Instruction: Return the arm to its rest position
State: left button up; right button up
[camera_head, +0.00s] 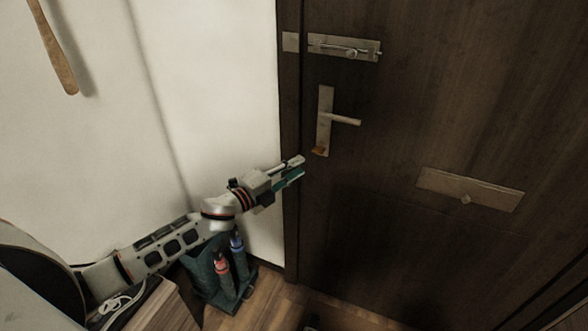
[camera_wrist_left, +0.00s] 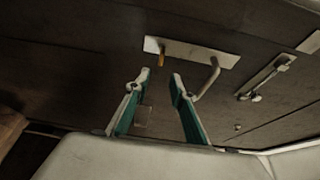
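My left gripper (camera_head: 298,169) reaches in from the left in the head view, in front of the dark door's left edge. It also shows in the left wrist view (camera_wrist_left: 161,82), where its two fingers stand apart with nothing between them. It is open and empty. The door handle (camera_head: 342,121) is above and to the right of it, apart from the fingers; the handle also shows in the left wrist view (camera_wrist_left: 208,78). An orange-brown key-like piece (camera_head: 319,150) sits at the lower end of the handle plate. My right gripper is not in view.
The dark wooden door (camera_head: 450,120) looks closed. It bears a slide bolt (camera_head: 345,48) and a metal plate (camera_head: 470,190). A dark holder with bottles (camera_head: 222,270) stands on the floor below my left arm. A wooden stick (camera_head: 52,48) hangs at the white wall.

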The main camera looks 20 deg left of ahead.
pick_arm(q)
jog(key=shift+s+a, duration=0.1)
jog(key=shift+s, duration=0.05)
dwell(0.3)
jog(key=s+d+f+n+g+y, duration=0.2)
jog(key=s+f+n, duration=0.7)
jog(key=s, duration=0.7)
jog(key=s+d+f+n+g+y, duration=0.2)
jog(key=s+f+n, duration=0.7)
jog(key=s+f, duration=0.6)
jog(key=shift+s+d+f+n+g+y, duration=0.3)
jog(key=shift+s+d+g, duration=0.2)
jog(key=shift+d+g, duration=0.45)
jog(key=shift+d, duration=0.15)
